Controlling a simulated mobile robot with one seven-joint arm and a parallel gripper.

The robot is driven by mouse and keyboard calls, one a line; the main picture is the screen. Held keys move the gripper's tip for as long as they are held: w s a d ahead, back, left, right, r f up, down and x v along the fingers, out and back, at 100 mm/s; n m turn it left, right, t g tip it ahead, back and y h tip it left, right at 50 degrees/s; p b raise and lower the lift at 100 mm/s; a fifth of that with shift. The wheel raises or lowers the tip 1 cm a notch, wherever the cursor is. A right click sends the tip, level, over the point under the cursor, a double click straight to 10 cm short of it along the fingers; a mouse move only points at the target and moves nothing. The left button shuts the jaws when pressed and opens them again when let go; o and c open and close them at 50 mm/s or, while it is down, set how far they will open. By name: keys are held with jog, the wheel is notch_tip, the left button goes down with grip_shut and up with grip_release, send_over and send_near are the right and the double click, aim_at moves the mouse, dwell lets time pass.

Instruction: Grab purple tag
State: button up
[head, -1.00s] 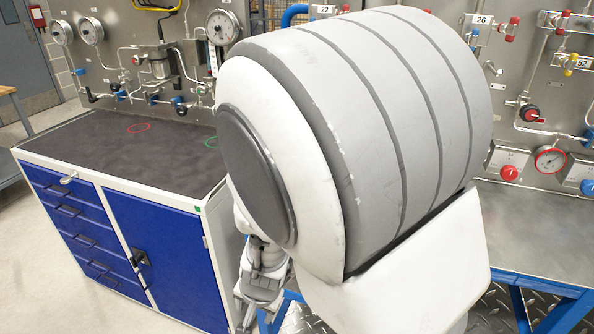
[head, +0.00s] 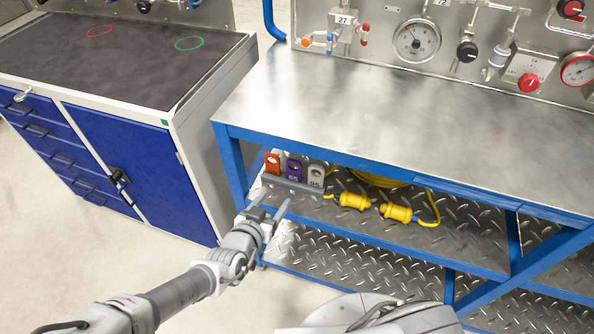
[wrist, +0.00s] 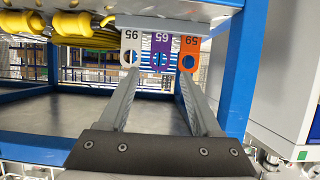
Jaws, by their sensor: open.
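The purple tag (head: 294,169), marked 65, stands in the middle of a row in a small grey rack on the upper shelf under the steel workbench. An orange tag (head: 273,162) is on its left and a grey tag (head: 316,176) on its right. My gripper (head: 271,203) is open and empty in front of the rack, apart from the tags. In the wrist view, which is upside down, the purple tag (wrist: 161,48) lies between the lines of my open fingers (wrist: 158,80), with the white-grey tag (wrist: 132,47) and orange tag (wrist: 189,50) on either side.
Yellow connectors (head: 355,201) and a coiled yellow cable (head: 380,179) lie on the shelf to the right of the rack. The blue bench leg (head: 229,165) stands close on the left. The workbench top (head: 400,115) overhangs the shelf. A blue cabinet (head: 125,150) is further left.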

jog(key=b, duration=1)
send_near(293, 174)
jog(key=x, duration=0.4)
jog(key=shift+d, duration=0.15)
jog(key=shift+w+d+f, duration=0.15)
jog(key=shift+w+d, duration=0.1)
jog(key=shift+w, duration=0.45)
jog(key=b+x, duration=0.4)
jog(key=shift+f, duration=0.4)
jog(key=shift+w+d, duration=0.1)
jog(key=shift+w, duration=0.35)
jog(key=shift+c, duration=0.3)
jog(key=c, duration=0.9)
